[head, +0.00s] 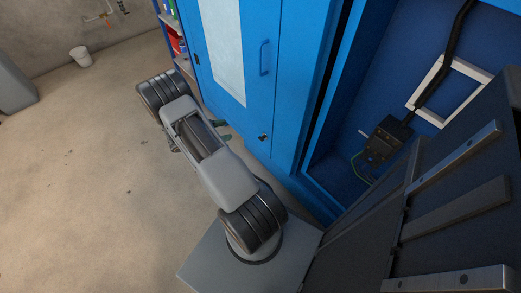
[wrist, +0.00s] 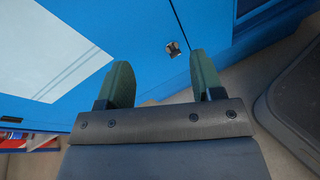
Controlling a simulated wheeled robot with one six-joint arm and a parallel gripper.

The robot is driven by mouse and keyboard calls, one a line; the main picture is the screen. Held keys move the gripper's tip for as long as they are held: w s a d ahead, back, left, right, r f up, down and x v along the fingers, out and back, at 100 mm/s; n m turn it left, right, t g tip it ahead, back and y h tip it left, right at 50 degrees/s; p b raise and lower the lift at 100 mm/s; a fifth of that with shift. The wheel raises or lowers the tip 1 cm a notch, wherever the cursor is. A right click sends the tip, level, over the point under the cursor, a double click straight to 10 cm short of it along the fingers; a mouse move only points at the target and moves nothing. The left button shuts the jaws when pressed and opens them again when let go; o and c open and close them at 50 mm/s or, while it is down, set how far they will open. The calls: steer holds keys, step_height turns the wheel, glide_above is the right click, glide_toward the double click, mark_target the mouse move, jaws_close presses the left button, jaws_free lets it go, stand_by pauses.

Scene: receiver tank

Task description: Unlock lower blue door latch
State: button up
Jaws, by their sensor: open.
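The blue door (head: 262,95) of a tall cabinet has a small dark-and-metal latch (head: 263,137) low near its right edge. In the wrist view the latch (wrist: 173,49) lies beyond the fingertips, between their lines and nearer the right finger. My gripper (wrist: 160,62) is open with nothing between its green fingers. In the head view my gripper (head: 222,130) is mostly hidden behind my arm; its green fingers point toward the door, left of the latch. A gap to the latch seems to remain, but its depth is hard to tell.
A blue handle (head: 264,58) stands out from the door above the latch. A white panel (head: 222,45) covers part of the door. Right of it is an open blue bay with a black box (head: 388,137) and cable. Shelves (head: 176,40) stand at the left; open floor (head: 80,180) lies left of my arm.

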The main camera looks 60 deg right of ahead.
mark_target(261, 139)
steer(key=s+d+f+n+t+h+b, duration=0.1)
steer(key=d+f+n+h+b, duration=0.15)
steer(key=f, duration=0.75)
steer(key=s+d+f+n+t+h+b, duration=0.1)
steer(key=s+d+f+n+h+b, duration=0.15)
steer(key=f, duration=0.75)
steer(key=shift+n+y, duration=0.4)
steer(key=shift+b+x, duration=2.1)
steer(key=shift+x, duration=4.1)
steer(key=shift+w, duration=0.2)
steer(key=c, duration=0.9)
